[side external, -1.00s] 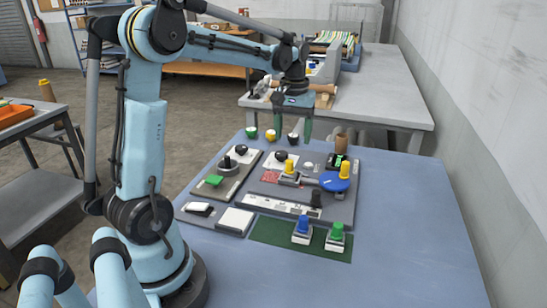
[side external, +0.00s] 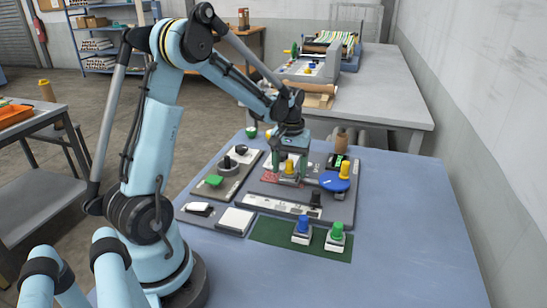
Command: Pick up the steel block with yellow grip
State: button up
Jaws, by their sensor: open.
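A steel block with a yellow grip (side external: 289,169) stands upright on the grey panel, left of the blue disc. My gripper (side external: 289,170) points down over it, with its green fingers open on either side of the yellow grip. I cannot tell whether a finger touches it. Another yellow grip (side external: 345,170) stands at the blue disc (side external: 334,182), to the right of my gripper; its base is partly hidden.
Blocks with a blue grip (side external: 302,229) and a green grip (side external: 337,233) stand on the green mat (side external: 270,231) in front. A brown cylinder (side external: 341,144) stands behind. The table (side external: 420,240) is clear at right.

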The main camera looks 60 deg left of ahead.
jog(key=shift+c, duration=0.4)
jog(key=c, duration=1.1)
